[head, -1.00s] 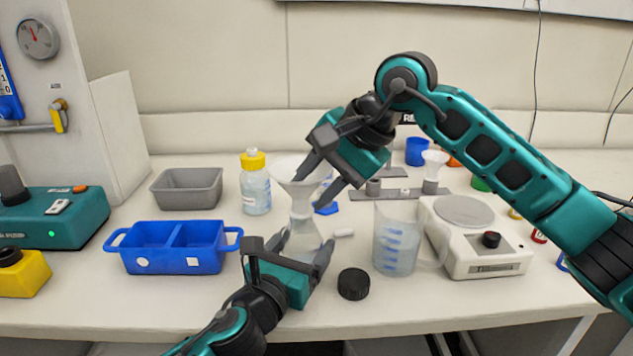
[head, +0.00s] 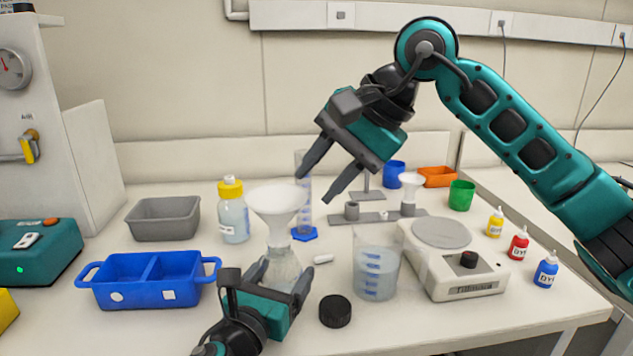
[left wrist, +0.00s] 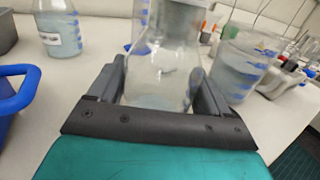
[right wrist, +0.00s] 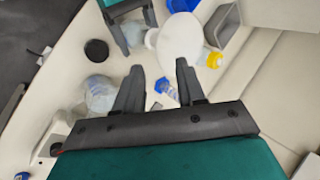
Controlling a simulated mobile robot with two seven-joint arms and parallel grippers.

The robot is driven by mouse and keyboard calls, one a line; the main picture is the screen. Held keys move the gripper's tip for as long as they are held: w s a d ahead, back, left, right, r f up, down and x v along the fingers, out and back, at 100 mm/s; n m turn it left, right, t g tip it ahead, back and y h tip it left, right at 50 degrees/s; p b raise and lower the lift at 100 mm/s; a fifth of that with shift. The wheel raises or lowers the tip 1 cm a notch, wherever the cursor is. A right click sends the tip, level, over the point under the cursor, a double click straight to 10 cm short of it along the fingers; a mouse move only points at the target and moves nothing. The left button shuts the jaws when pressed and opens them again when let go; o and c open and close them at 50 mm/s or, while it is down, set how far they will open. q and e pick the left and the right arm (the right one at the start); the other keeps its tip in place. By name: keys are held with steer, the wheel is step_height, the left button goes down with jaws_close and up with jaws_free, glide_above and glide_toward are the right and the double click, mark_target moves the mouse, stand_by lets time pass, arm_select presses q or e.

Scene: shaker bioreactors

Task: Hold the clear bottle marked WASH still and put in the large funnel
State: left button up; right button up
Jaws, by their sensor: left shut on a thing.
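The clear bottle (head: 284,267) stands upright on the bench; its marking cannot be read. My left gripper (head: 282,280) is shut on its sides; it also shows around the bottle (left wrist: 160,78) in the left wrist view. The large white funnel (head: 277,200) sits upright with its stem at the bottle's mouth, and its wide cone is above. It also shows from above in the right wrist view (right wrist: 181,37). My right gripper (head: 314,184) is open and empty, up and to the right of the funnel, apart from it.
A yellow-capped bottle (head: 233,219) and blue two-part tray (head: 150,290) stand left. A graduated cylinder (head: 303,210) is behind the funnel. A beaker (head: 377,272), black cap (head: 335,311) and white balance (head: 455,260) are right. A small funnel (head: 410,184) sits in a rack.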

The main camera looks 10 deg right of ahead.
arm_select(q)
steer(key=o, duration=1.1)
steer(key=shift+f, duration=0.7)
steer(key=o, duration=0.3)
steer(key=shift+r, duration=0.3)
